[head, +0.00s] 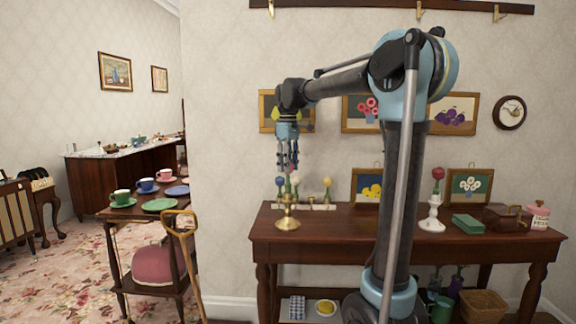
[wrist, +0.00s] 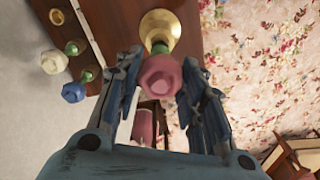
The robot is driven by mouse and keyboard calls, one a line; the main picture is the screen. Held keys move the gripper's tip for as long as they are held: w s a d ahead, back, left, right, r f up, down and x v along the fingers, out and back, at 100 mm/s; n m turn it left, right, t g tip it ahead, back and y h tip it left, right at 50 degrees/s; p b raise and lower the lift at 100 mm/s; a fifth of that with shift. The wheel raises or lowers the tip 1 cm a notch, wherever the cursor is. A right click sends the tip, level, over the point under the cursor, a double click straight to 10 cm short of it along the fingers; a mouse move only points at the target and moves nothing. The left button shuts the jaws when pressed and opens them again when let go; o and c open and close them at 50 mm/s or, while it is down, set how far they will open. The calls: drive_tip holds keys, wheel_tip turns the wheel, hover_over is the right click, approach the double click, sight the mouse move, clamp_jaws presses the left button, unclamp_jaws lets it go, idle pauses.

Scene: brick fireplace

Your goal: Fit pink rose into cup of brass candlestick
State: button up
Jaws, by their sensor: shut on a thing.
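The pink rose (wrist: 160,76) is between the fingers of my gripper (wrist: 162,88), which is shut on it. A bit of green stem shows behind the bloom in the wrist view. The brass candlestick (head: 287,218) stands on the left part of the dark wooden table, and its round gold base (wrist: 160,27) shows just beyond the rose in the wrist view. My gripper (head: 289,165) points down above the candlestick in the head view. The bloom hides the cup in the wrist view, so I cannot tell whether the stem is in it.
Blue (wrist: 73,92), cream (wrist: 54,62) and yellow (head: 327,182) flowers stand close behind the candlestick. A white candlestick (head: 432,218) with a red rose, a green box (head: 468,224) and framed pictures are farther right. A tea trolley (head: 150,212) stands left of the table (head: 345,225).

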drive_tip(key=shift+f, duration=0.65)
drive_tip(key=o, duration=1)
drive_tip(key=shift+c, duration=0.2)
wheel_tip(320, 180, up, 12)
drive_tip(key=shift+w+f, duration=0.1)
drive_tip(key=s+d+f+m, duration=0.3)
drive_tip(key=s+d+f, duration=0.4)
drive_tip(key=s+d, duration=0.15)
drive_tip(key=s+d+f+m, duration=0.3)
drive_tip(key=s+f, duration=0.4)
drive_tip(key=f, duration=0.3)
drive_tip(key=s+d+f+m+t, duration=0.1)
drive_tip(key=s+d+f+m, duration=0.2)
drive_tip(key=s+d+f, duration=0.2)
drive_tip(key=s+d+f+m+t, duration=0.1)
drive_tip(key=s+d+f, duration=0.3)
drive_tip(key=s+f, duration=0.7)
wheel_tip(320, 180, down, 6)
drive_tip(key=shift+s+d+r+m, duration=0.15)
drive_tip(key=shift+d+m, duration=0.25)
drive_tip(key=shift+m, duration=0.5)
